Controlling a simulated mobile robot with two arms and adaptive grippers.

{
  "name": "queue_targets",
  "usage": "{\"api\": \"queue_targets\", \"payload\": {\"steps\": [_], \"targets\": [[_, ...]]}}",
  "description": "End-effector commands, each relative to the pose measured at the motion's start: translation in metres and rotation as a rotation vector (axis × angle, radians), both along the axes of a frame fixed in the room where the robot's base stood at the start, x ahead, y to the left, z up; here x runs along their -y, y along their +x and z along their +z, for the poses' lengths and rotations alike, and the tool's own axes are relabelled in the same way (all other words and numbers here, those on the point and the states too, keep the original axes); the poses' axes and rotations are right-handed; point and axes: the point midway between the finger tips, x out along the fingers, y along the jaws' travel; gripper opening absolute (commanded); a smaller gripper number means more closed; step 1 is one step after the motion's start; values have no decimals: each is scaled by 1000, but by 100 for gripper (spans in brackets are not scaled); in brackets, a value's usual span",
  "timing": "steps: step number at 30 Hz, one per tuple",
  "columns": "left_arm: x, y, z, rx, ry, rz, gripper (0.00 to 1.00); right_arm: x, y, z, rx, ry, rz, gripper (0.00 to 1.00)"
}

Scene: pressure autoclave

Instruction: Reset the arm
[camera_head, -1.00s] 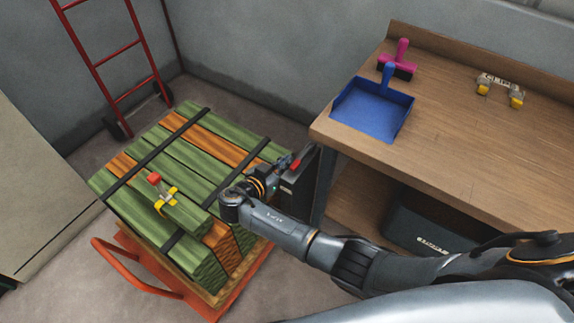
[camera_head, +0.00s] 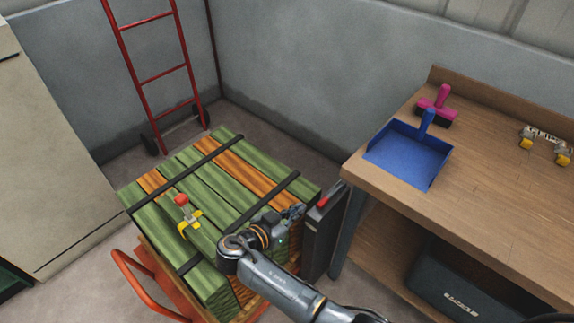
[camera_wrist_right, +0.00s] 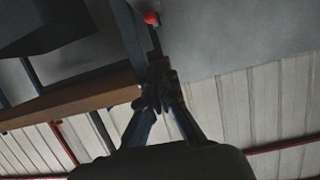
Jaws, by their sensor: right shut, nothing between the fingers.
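My right arm reaches in from the bottom of the head view. Its right gripper (camera_head: 294,212) is shut and empty, over the right side of the strapped green and orange stack (camera_head: 215,170). It is close beside a dark upright case (camera_head: 322,235) with a red part on top; I cannot tell whether they touch. In the right wrist view the fingertips of the right gripper (camera_wrist_right: 158,92) are together with nothing between them. My left gripper is in neither view.
A wooden workbench (camera_head: 400,200) at the right holds a blue dustpan (camera_head: 405,158), a pink-handled brush (camera_head: 436,108) and a yellow-ended clamp (camera_head: 545,145). A red hand truck (camera_head: 160,75) leans on the wall. A cabinet (camera_head: 50,170) stands left.

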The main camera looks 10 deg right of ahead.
Motion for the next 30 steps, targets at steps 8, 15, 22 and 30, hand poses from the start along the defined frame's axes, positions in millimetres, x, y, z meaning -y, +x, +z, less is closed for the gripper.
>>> {"api": "queue_targets", "payload": {"steps": [8, 15, 22, 30], "targets": [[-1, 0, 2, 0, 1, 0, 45, 5, -4, -24, -92, -8, 34, 0], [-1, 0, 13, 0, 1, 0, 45, 30, -60, -165, -604, 14, 282, 0], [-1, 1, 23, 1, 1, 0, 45, 52, -179, -295, -1014, 158, 589, 0], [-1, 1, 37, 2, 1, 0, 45, 87, -356, -379, -1189, 371, 890, 0]]}}
